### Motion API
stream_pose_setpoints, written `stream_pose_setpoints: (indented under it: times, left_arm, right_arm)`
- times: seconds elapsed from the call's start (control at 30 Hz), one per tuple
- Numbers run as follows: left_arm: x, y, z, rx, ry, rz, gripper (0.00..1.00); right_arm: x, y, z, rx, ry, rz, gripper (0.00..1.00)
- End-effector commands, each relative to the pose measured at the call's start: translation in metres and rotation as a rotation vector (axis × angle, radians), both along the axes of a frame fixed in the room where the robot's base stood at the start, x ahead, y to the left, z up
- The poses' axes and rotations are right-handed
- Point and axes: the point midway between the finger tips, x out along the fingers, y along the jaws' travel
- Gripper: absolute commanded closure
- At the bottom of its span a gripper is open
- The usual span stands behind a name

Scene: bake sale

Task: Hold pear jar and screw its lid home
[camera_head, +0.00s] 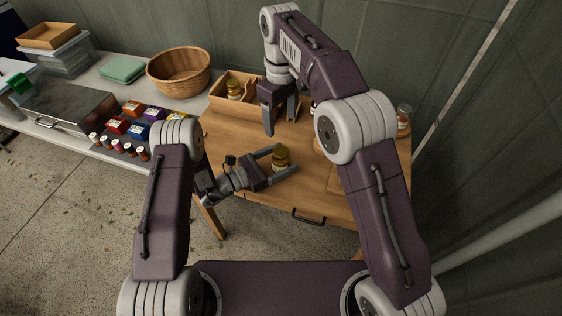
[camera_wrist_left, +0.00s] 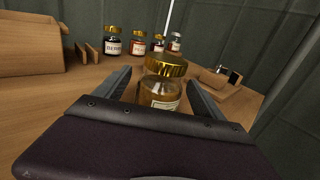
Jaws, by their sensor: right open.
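A small jar (camera_head: 281,162) with a gold-brown lid (camera_head: 281,151) stands upright on the wooden table, between the spread fingers of my left gripper (camera_head: 283,161). In the left wrist view the jar (camera_wrist_left: 160,96) is clear amber glass with a pale label I cannot fully read. Its ribbed gold lid (camera_wrist_left: 166,67) sits on top; I cannot tell how tightly. Gaps show between the jar and both left fingers, so that gripper is open. My right gripper (camera_head: 281,126) is open and empty, fingers pointing down, above the table behind the jar.
A wooden divided box (camera_head: 225,104) holding another gold-lidded jar (camera_head: 235,89) stands at the table's back left. Several labelled jars (camera_wrist_left: 112,46) stand farther back. A low wooden holder (camera_wrist_left: 217,84) is to the right. A wicker basket (camera_head: 180,74) is on the neighbouring white table.

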Motion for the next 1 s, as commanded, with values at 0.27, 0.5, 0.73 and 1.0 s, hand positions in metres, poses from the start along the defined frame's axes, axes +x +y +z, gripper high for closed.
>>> stream_pose_setpoints:
  times: [0.27,0.5,0.73,1.0]
  left_arm:
    - [-0.001,0.003,0.0,0.0,0.0,0.001,0.21]
    - [-0.022,0.041,0.0,0.0,0.002,0.007,0.21]
    - [-0.041,0.072,0.0,0.0,0.0,0.003,0.21]
    - [-0.046,0.079,0.0,0.0,0.0,-0.001,0.21]
  right_arm:
    - [0.0,0.0,0.0,0.0,0.0,0.0,0.3]
    - [0.0,0.0,0.0,0.0,0.0,0.0,0.3]
    - [0.0,0.0,0.0,0.0,0.0,0.0,0.3]
    - [0.0,0.0,0.0,0.0,0.0,0.0,0.3]
